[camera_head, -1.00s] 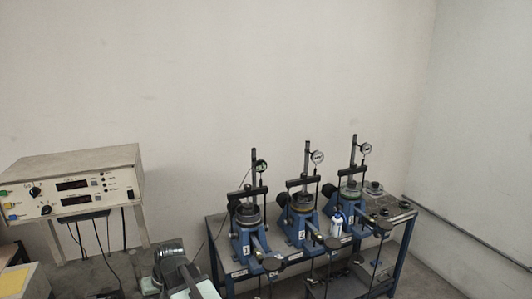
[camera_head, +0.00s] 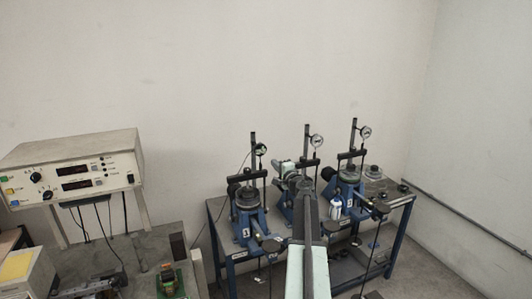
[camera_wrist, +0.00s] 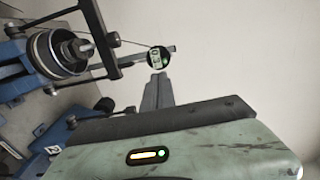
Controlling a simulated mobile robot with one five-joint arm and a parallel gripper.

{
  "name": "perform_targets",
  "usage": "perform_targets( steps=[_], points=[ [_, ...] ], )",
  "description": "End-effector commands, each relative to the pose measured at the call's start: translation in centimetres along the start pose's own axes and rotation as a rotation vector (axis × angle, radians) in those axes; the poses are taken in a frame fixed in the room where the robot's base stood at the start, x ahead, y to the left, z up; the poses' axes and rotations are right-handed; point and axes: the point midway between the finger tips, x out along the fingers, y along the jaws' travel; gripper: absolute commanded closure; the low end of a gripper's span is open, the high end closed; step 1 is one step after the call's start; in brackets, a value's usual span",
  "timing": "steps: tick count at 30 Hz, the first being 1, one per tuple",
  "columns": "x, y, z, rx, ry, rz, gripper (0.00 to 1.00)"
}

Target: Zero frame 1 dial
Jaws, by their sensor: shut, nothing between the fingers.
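Frame 1 (camera_head: 247,215) is the leftmost blue lever frame on the bench. Its dial (camera_head: 261,149) is a small dark round gauge on the upright post. My gripper (camera_head: 274,164) is to the right of frame 1's dial, in front of the middle frame, and points left. In the wrist view my gripper's fingers (camera_wrist: 157,82) are shut and empty. Their tips appear just below the dial in that picture; I cannot tell whether they touch.
The middle frame (camera_head: 302,215) is largely hidden behind my arm. A control box with displays (camera_head: 75,172) stands at the left. A wall is behind the bench.

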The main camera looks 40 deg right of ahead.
Motion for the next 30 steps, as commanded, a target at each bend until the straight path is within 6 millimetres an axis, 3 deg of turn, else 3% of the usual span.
perform_targets(
  steps=[3, 15, 30],
  points=[
    [-0.3, -0.2, -1.5, 0.019, 0.027, -0.011, 1.0],
    [0.4, -0.2, -1.5, 0.019, 0.026, -0.011, 1.0],
    [10.5, -0.3, -1.8, 0.019, 0.024, -0.011, 1.0]
  ],
)
